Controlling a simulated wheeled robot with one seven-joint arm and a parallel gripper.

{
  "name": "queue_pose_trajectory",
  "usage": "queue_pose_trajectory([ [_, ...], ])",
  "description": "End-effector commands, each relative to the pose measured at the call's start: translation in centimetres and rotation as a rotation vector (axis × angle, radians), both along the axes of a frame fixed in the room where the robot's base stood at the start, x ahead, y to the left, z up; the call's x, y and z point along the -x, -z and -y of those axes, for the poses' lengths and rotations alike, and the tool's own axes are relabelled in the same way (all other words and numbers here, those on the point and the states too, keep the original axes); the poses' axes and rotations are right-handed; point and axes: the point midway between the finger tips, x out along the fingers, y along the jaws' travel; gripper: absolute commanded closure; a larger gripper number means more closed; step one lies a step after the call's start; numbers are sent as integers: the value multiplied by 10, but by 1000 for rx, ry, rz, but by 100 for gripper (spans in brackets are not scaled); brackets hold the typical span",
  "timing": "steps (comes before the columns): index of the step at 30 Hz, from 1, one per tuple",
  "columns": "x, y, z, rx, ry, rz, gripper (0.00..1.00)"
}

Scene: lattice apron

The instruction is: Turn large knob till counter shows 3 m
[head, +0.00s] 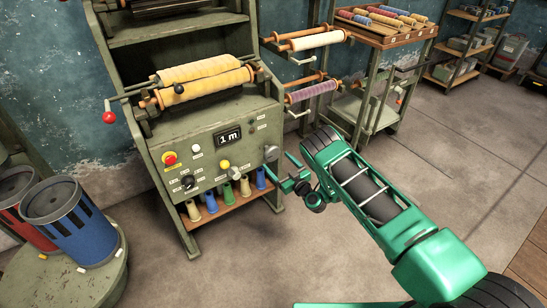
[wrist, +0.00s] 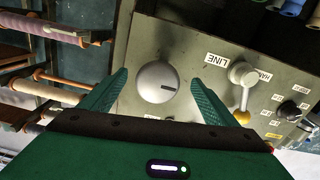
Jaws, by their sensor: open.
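The large knob (head: 271,153) is a round grey dial at the right of the machine's sloped panel. In the wrist view the large knob (wrist: 155,84) shows whole, with a dark pointer mark toward the right. The counter (head: 229,138) on the panel reads 1 m. My gripper (head: 283,176) is in front of the panel's right edge, close to the knob. In the wrist view my open gripper (wrist: 159,77) has one green finger on each side of the knob, with nothing held. I cannot tell whether the fingertips reach it.
A lever labelled LINE and HAND (wrist: 243,75) sits beside the knob. A red button (head: 170,158), a black selector (head: 188,182) and a yellow button (head: 224,164) are on the panel. Thread spools (head: 211,203) stand below. Roller arms (head: 312,92) project at the right.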

Motion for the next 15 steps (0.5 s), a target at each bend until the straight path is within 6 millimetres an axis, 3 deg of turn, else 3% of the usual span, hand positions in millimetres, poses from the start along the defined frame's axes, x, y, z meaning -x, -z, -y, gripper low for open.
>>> queue_pose_trajectory([
  [15, -28, -15, -18, -8, -6, 25, 18],
])
